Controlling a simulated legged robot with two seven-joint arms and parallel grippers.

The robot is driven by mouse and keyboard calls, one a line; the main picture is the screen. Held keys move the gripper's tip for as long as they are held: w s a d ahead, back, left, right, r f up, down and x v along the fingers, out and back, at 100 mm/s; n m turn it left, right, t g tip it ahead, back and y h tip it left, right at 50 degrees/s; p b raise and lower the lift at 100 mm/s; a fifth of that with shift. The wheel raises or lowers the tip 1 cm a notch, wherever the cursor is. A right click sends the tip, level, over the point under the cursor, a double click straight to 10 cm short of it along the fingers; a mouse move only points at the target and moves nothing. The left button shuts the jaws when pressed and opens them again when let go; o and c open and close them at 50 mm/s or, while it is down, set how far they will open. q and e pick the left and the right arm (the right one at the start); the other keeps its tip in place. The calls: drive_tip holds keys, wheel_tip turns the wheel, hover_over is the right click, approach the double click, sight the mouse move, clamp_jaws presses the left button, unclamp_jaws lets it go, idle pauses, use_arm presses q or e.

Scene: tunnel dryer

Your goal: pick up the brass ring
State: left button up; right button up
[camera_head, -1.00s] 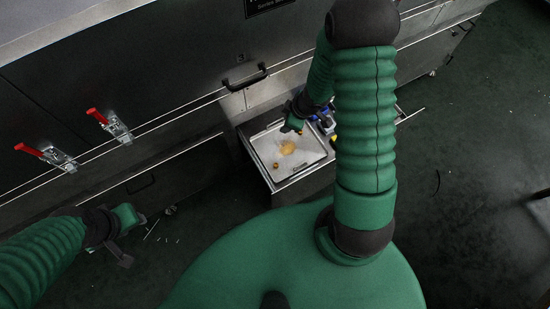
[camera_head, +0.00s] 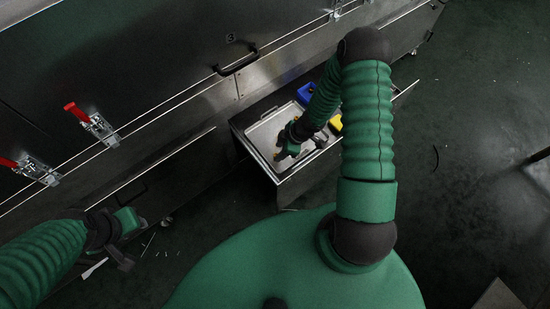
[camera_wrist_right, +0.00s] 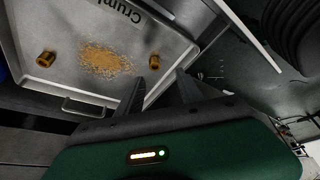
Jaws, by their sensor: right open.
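One brass ring (camera_wrist_right: 155,61) is just beyond my right fingertips; the other brass piece (camera_wrist_right: 45,58) is farther left, and I cannot tell which one is meant. My right gripper (camera_wrist_right: 160,77) is open and empty, its fingers apart just short of the nearer ring.
Tan crumbs (camera_wrist_right: 104,60) lie between the brass pieces. The tray sits in an open drawer (camera_head: 240,128) under the steel dryer. Red-handled latches (camera_head: 78,114) are at left.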

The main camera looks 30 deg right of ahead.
drive_tip(key=f+b, duration=0.1)
drive_tip(key=f, duration=0.1)
drive_tip(key=w+f+b, duration=0.1)
drive_tip(key=f, duration=0.2)
drive_tip(key=shift+d+r, duration=0.1)
drive_tip(key=shift+d, duration=0.05)
drive_tip(key=shift+a, duration=0.25)
drive_tip(key=c, duration=0.6)
drive_tip(key=shift+r, duration=0.1)
clamp_jaws()
use_arm(q)
drive_tip(key=f, duration=0.2)
drive_tip(key=shift+d+f, duration=0.3)
drive_tip(key=shift+f, duration=0.05)
use_arm(e)
drive_tip(key=shift+d, duration=0.1)
